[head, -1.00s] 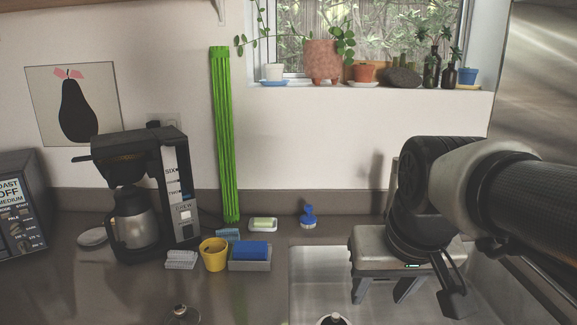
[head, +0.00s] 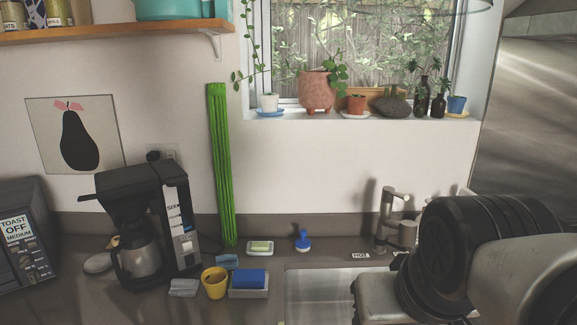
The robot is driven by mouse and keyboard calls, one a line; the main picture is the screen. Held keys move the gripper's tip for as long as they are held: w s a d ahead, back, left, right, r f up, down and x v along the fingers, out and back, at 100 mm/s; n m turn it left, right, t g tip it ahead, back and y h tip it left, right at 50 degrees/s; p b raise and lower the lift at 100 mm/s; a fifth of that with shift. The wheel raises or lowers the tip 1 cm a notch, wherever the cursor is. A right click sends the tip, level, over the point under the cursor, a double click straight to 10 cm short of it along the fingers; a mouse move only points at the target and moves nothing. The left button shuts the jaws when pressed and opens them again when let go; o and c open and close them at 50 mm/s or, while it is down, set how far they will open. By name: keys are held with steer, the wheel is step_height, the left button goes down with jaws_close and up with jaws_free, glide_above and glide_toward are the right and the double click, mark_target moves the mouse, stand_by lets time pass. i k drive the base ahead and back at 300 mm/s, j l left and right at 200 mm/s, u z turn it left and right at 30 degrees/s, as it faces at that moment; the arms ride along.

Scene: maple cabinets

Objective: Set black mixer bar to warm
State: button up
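A grey metal tap (head: 386,217) stands behind the sink, right of centre, with a short grey part beside it. A small label reading HOT (head: 360,256) lies just left of its base. I cannot make out a black mixer bar; my arm covers the area right of the tap. My gripper's housing (head: 377,296) shows at the lower right, in front of the tap in the picture and over the sink's right part. Its fingers are below the picture edge, so its opening is hidden.
The sink (head: 318,292) is partly visible. Left of it are a sponge holder (head: 249,292), a yellow cup (head: 215,289) and a coffee maker (head: 178,226). A blue brush (head: 303,242) stands behind the sink. Potted plants line the window sill above.

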mark_target(383, 243)
steer(key=k+z, duration=0.5)
steer(key=i+l+u, duration=0.25)
steer(key=l, duration=0.4)
steer(key=i+l+u, duration=0.25)
steer(key=l, duration=0.45)
steer(key=i, duration=0.1)
